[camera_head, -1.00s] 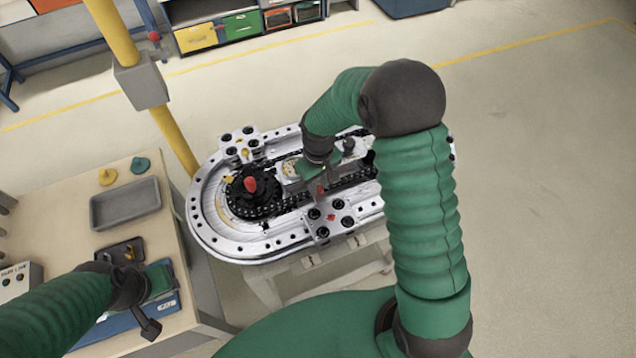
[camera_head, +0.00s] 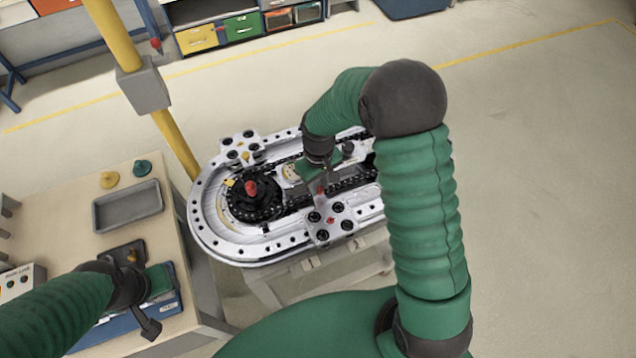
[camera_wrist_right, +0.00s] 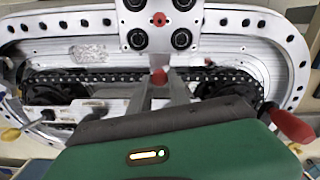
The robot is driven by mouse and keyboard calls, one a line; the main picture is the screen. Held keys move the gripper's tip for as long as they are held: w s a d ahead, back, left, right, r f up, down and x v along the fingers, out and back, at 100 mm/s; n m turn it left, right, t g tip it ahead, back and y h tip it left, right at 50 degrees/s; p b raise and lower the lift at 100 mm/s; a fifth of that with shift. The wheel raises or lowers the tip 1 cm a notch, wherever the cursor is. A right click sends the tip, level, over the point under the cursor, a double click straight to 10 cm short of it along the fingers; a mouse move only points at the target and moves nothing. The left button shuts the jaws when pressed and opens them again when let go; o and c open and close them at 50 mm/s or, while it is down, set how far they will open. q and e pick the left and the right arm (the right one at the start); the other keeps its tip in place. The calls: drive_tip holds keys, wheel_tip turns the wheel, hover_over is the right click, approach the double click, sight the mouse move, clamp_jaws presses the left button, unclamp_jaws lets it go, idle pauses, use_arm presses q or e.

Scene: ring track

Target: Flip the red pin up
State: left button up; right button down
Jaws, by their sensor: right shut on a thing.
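The red pin (camera_wrist_right: 158,77) shows in the right wrist view between the fingertips of my right gripper (camera_wrist_right: 163,88), beside the chain and just below the near clamp plate. My right gripper is shut on it. In the head view this gripper (camera_head: 323,184) reaches down over the middle of the oval ring track (camera_head: 215,235), and the pin is mostly hidden there. Whether the pin stands up or lies down is hard to tell. My left gripper (camera_head: 150,318) hangs over the side table at the lower left; its jaw gap is not clear.
A red knob (camera_head: 251,187) stands on the black sprocket at the track's left end. A near clamp plate (camera_head: 332,222) with a red centre and a far plate (camera_head: 240,146) sit across the rails. The side table (camera_head: 165,222) holds a grey tray (camera_head: 128,205). A yellow post (camera_head: 177,145) rises behind.

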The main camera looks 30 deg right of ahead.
sight(319, 188)
drive_tip(key=c, duration=1.2)
unclamp_jaws()
drive_tip(key=shift+r, duration=0.1)
drive_tip(key=shift+r, duration=0.35)
wheel_tip(319, 188, up, 16)
drive_tip(key=b, duration=0.1)
drive_tip(key=shift+b, duration=0.35)
